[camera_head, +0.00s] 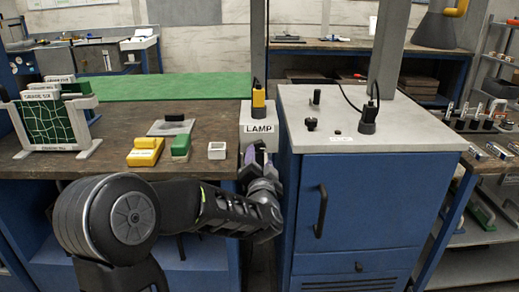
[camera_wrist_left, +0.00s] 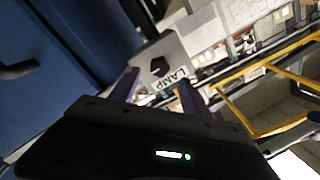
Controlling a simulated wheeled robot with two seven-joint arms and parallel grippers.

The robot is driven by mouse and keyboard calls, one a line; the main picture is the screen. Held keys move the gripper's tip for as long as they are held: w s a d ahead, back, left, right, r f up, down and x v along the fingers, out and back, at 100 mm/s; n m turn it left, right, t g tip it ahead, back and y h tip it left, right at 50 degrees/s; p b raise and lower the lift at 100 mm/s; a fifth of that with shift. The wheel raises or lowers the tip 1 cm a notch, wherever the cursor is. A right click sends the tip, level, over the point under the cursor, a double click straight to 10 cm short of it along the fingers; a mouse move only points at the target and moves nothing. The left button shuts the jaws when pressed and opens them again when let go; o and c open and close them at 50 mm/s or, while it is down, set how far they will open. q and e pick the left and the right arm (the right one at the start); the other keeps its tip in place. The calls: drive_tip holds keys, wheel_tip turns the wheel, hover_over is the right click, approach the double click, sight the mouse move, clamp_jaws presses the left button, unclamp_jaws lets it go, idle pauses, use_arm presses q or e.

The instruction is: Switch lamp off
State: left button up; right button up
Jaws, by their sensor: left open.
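The grey lamp switch box (camera_head: 258,140), labelled LAMP, is fixed at the table's right edge, by a grey post. In the left wrist view the box (camera_wrist_left: 172,50) shows a dark knob (camera_wrist_left: 158,66) on its face beside the LAMP label. My left gripper (camera_head: 255,155) is just below and in front of the box, open and empty. In the left wrist view its two fingers (camera_wrist_left: 158,92) point toward the box, with the knob roughly between them. I cannot tell whether they touch it. My right gripper is in neither view.
A yellow-and-black plug (camera_head: 258,98) stands on top of the box. A blue cabinet (camera_head: 370,200) is close on the right. Yellow (camera_head: 145,152) and green (camera_head: 181,147) blocks and a small white holder (camera_head: 217,150) lie on the table left of the box.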

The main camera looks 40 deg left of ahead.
sight(260, 148)
use_arm(q)
drive_tip(key=x, duration=0.7)
drive_tip(key=shift+w+a, duration=0.15)
drive_tip(key=shift+w, duration=0.05)
drive_tip(key=shift+c, duration=0.2)
clamp_jaws()
